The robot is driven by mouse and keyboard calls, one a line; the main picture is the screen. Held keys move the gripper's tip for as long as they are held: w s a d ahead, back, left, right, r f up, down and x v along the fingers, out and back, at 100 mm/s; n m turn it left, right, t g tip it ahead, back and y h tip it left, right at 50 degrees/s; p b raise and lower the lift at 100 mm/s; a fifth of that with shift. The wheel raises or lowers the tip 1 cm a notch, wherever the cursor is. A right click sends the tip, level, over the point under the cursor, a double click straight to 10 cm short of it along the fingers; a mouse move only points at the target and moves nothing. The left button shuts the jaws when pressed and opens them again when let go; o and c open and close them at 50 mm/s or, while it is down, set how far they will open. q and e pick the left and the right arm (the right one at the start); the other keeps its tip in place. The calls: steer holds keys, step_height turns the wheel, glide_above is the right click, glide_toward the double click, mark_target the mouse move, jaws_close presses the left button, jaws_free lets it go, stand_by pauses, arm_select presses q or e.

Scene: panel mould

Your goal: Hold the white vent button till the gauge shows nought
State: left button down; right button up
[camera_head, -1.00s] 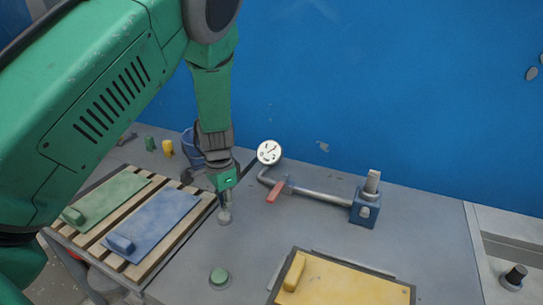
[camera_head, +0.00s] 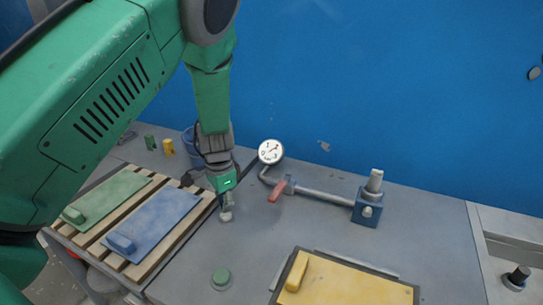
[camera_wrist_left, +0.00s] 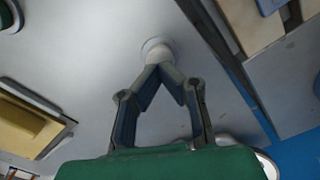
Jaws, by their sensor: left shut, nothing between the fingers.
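The white vent button (camera_wrist_left: 157,48) stands on the grey bench, straight beyond my left fingertips in the left wrist view. My left gripper (camera_wrist_left: 157,68) is shut and empty, its tips at the button and seeming to touch it. In the head view my left gripper (camera_head: 226,204) points down over the button (camera_head: 226,216), partly covering it. How far the button is pressed I cannot tell. The round white gauge (camera_head: 271,151) faces me behind the gripper, to its right; its needle slants to the upper right, but the reading is too small. My right gripper is not in view.
A red lever (camera_head: 277,191) and a pipe to a blue block (camera_head: 367,210) lie right of the gripper. A green button (camera_head: 221,278) is in front. A yellow panel (camera_head: 350,285) lies front right. Green (camera_head: 110,196) and blue (camera_head: 155,220) panels lie on slats at left.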

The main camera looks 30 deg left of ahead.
arm_select(q)
steer(key=shift+a+f, duration=0.35)
steer(key=shift+f, duration=0.25)
steer(key=shift+d+f+b, duration=0.4)
steer(key=shift+f+b, duration=0.1)
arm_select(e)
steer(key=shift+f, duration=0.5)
arm_select(q)
steer(key=shift+a+f, duration=0.1)
steer(key=shift+a, duration=0.05)
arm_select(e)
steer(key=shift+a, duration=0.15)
arm_select(q)
step_height(320, 180, up, 7)
steer(key=p, duration=0.6)
steer(key=shift+p, duration=0.3)
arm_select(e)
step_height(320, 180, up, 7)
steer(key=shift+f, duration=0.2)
